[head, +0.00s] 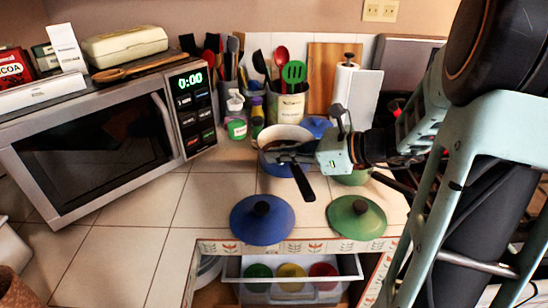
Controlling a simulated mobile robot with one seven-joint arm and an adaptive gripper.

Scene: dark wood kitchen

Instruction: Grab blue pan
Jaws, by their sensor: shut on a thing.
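The blue pan (287,132), with a pale inside, stands on the tiled counter right of the microwave. A black handle (303,184) sticks out from its near side toward the front. My gripper (288,154) reaches in from the right and is shut on the blue pan at its near right side. The dark fingers overlap the rim and the base of the handle, so the exact contact is hidden.
A blue lid (262,226) and a green lid (356,222) lie in front. A green pan (356,179) is partly hidden below my gripper. Utensil holders (287,107) stand behind. The microwave (95,150) is at left. A drawer (335,270) is open below.

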